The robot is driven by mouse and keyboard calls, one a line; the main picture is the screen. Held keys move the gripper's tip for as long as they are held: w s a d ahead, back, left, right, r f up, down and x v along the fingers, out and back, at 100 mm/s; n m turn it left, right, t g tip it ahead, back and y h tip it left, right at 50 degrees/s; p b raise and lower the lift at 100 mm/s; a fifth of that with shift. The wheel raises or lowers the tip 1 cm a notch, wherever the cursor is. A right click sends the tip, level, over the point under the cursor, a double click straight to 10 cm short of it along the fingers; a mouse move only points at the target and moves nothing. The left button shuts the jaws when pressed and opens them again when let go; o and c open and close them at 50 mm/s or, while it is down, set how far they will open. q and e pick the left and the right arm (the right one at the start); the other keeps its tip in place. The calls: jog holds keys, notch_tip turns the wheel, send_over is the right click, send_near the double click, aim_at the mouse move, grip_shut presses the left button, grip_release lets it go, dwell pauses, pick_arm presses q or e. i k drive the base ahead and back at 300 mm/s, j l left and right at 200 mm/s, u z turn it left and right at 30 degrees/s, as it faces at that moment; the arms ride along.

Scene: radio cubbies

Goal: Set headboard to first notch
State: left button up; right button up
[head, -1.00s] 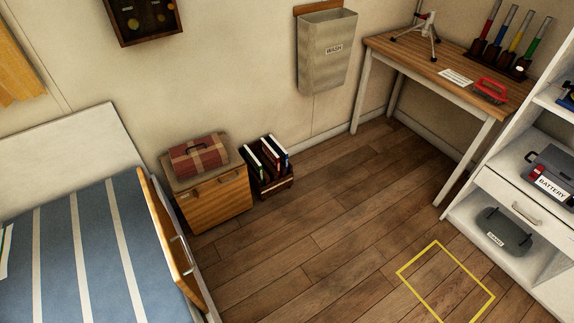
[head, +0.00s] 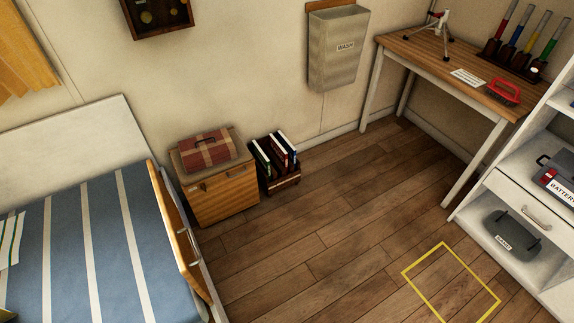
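A bed with a blue and white striped cover (head: 82,250) is at the lower left. Its pale, flat headboard (head: 70,150) stands against the wall and leans back a little. Notches on the headboard cannot be made out from here. A wooden side board (head: 175,222) with a metal rail runs along the bed's right edge. Neither of my grippers is in view.
A wooden cabinet (head: 222,193) with a red plaid case (head: 208,151) on it and a book crate (head: 277,162) stand right of the bed. A desk (head: 455,62) and white shelf (head: 500,195) are at right. The middle floor (head: 330,225) is clear, with a yellow square (head: 451,284).

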aim_at(188, 264)
jog(key=i+l+u, duration=0.1)
jog(key=u, duration=0.3)
jog(key=i+l+u, duration=0.1)
jog(key=u, duration=0.25)
jog(key=i+l+u, duration=0.2)
jog(key=u, duration=0.2)
jog(key=l+u, duration=0.15)
jog(key=u, duration=0.2)
jog(key=l+u, duration=0.1)
jog(key=u, duration=0.2)
jog(key=i+l+u, duration=0.1)
jog(key=u, duration=0.25)
